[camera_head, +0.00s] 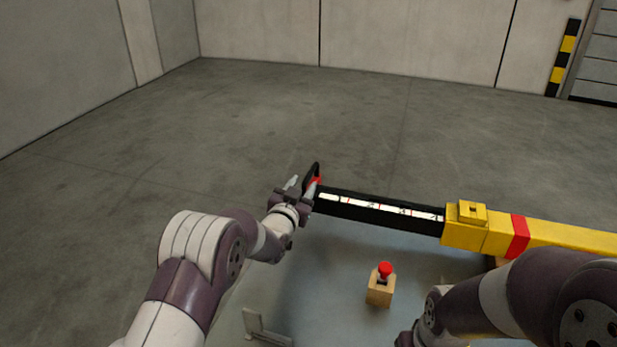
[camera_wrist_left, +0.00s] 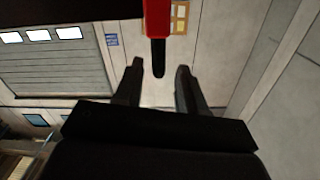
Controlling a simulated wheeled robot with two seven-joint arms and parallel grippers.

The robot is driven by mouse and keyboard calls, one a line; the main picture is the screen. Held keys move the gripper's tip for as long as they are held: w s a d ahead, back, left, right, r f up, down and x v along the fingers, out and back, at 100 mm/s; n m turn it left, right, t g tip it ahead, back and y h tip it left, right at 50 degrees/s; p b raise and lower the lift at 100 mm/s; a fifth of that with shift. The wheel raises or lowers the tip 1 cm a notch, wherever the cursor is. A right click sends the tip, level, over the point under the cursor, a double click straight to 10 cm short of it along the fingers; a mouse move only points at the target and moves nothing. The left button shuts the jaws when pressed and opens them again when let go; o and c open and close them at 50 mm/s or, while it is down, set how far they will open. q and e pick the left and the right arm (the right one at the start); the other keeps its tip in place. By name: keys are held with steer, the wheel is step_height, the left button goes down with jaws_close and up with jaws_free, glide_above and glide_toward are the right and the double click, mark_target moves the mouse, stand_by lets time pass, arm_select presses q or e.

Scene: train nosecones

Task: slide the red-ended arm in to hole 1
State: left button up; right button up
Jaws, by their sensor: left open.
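The sliding arm (camera_head: 380,211) is a black bar with a numbered white strip, running out of a yellow housing (camera_head: 480,236). Its red end (camera_head: 316,181) has a black handle (camera_head: 310,172). My left gripper (camera_head: 302,184) is at this end, its two fingers apart. Hole 1 is not clearly distinguishable. My right gripper (camera_head: 404,339) is mostly cut off at the bottom edge; its jaws do not show.
A red button on a wooden block (camera_head: 380,291) stands on the grey table (camera_head: 335,265) below the bar. A small metal bracket (camera_head: 265,331) is at the table's lower left. The yellow beam with a red band (camera_head: 518,236) extends right. The floor beyond is clear.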

arm_select(q)
steer(key=x, duration=0.5)
steer(key=shift+w+d, duration=0.2)
steer(key=shift+w, duration=0.05)
steer(key=shift+r, duration=0.1)
jaws_close()
